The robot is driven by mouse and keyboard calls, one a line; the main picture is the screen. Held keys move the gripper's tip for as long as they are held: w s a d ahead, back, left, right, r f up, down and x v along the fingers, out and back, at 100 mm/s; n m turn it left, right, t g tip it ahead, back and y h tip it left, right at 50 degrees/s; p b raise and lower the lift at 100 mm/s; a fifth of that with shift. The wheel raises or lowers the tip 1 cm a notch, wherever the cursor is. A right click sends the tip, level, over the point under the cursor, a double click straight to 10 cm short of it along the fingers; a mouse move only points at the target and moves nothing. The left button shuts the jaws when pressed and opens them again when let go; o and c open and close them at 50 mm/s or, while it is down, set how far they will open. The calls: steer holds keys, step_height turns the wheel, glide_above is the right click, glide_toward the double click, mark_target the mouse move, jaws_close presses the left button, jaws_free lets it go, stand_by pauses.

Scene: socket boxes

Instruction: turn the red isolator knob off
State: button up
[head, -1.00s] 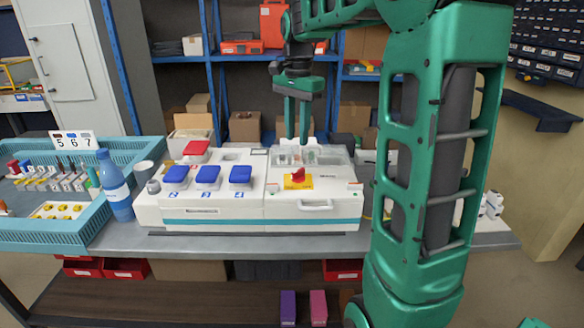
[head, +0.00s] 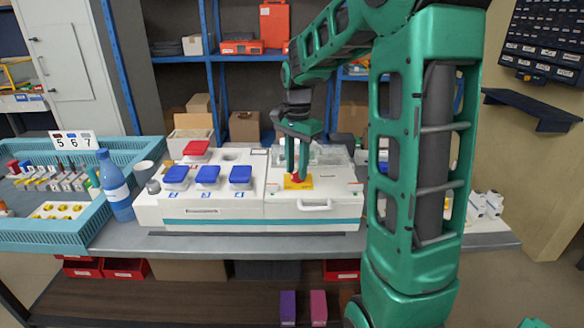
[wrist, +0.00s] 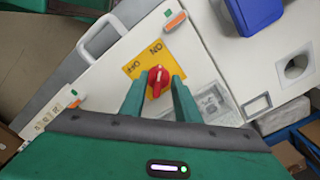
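The red isolator knob (wrist: 157,77) sits on a yellow plate (wrist: 135,66) on the white box. In the wrist view its ridge points roughly toward the word ON; the word OFF is beside it. In the head view the knob (head: 295,177) is partly hidden by my fingers. My gripper (wrist: 158,88) is open and points down at the box. One finger is on each side of the knob, and a gap seems to show between knob and fingers. I cannot tell whether either finger touches it.
Blue switch covers (head: 208,175) and a raised red cover (head: 196,148) are left of the knob. A clear-lidded compartment (head: 328,154) lies behind it and a white handle (head: 315,205) in front. A blue bottle (head: 115,187) and teal tray (head: 50,238) stand further left.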

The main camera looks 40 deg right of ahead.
jaws_close()
steer(key=shift+a, duration=0.1)
steer(key=shift+w+r, duration=0.1)
steer(key=shift+n, duration=1.1)
steer(key=n, duration=0.9)
steer(key=shift+n, duration=0.4)
steer(key=n, duration=0.6)
steer(key=shift+s+d, duration=0.2)
steer(key=shift+d, duration=0.15)
